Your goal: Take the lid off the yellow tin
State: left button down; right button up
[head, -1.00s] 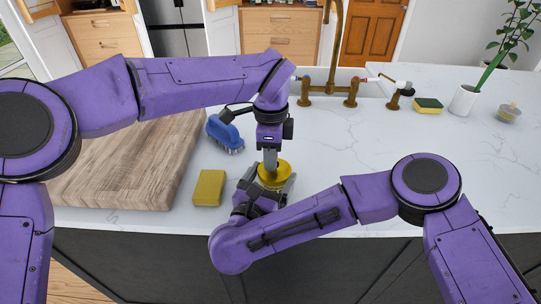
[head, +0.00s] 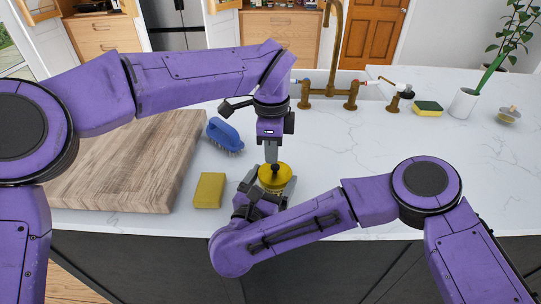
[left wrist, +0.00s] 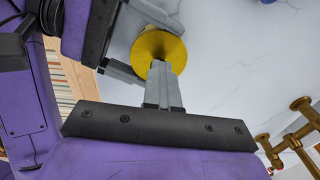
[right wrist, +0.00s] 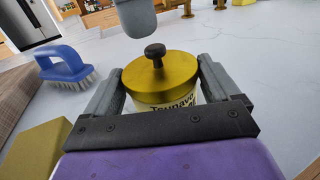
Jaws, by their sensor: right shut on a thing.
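The yellow tin (right wrist: 185,105) stands on the white counter, its pale lettered label partly showing. Its yellow lid (right wrist: 160,75), with a dark knob (right wrist: 154,53) in the middle, sits on top; the lid also shows in the head view (head: 273,179) and left wrist view (left wrist: 153,44). My right gripper (right wrist: 160,90) is shut on the tin, one finger on each side. My left gripper (head: 271,161) points down over the lid; its fingers (left wrist: 162,68) look closed together. In the right wrist view its tip is above the knob, apart from it.
A yellow block (head: 209,190) and a blue brush (head: 225,134) lie left of the tin, beside a wooden board (head: 125,165). A brass tap (head: 335,60), a sponge (head: 428,108) and a white pot (head: 464,102) are farther back. The counter right of the tin is clear.

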pick_arm(q)
jog(key=shift+r, duration=0.1)
dwell(0.3)
jog(key=shift+r, duration=1.95)
pick_arm(e)
jog(key=o, duration=1.2)
jog(key=shift+o, duration=0.2)
pick_arm(q)
jog(key=shift+f, duration=0.1)
pick_arm(e)
jog(key=shift+a, duration=0.15)
